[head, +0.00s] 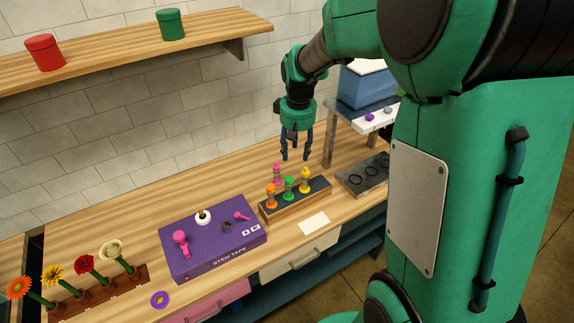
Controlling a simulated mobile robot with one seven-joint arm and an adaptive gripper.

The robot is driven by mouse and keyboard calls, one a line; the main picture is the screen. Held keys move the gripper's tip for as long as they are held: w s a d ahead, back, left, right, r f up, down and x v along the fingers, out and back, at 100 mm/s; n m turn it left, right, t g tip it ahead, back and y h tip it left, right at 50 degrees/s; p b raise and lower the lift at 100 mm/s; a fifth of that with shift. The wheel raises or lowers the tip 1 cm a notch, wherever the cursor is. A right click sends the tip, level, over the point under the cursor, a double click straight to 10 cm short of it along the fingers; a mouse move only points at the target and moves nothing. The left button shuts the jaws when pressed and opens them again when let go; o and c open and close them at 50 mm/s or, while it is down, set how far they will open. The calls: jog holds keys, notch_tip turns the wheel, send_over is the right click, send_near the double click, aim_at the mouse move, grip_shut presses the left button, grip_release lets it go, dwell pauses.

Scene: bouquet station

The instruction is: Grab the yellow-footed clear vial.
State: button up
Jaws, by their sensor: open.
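A small vial with yellow colouring (305,181) stands upright at the right end of a dark-topped wooden rack (283,212); it is too small to tell whether its body is clear. A green one (289,187) and an orange one (271,196) stand to its left in the same rack. My gripper (295,157) points down above and behind the rack, fingers apart and empty. It touches none of the vials.
A purple stem tape box (213,248) with small items on top lies left of the rack. A grey tray with dark rings (365,178) is to the right, and a raised stand (365,120) behind it. A flower holder (110,290) is front left. A shelf (130,46) hangs above.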

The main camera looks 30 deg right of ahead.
jog(key=g+p, duration=0.1)
jog(key=p, duration=0.1)
send_over(305, 180)
jog(key=w+d, duration=0.1)
notch_tip(305, 180, down, 8)
jog(key=shift+w+d+f, duration=0.1)
jog(key=shift+w+d, duration=0.05)
jog(key=shift+f, duration=0.15)
jog(key=shift+f, duration=4.15)
jog(key=shift+f, duration=0.1)
jog(key=shift+a+f, duration=0.2)
jog(key=shift+f, duration=2.3)
grip_shut()
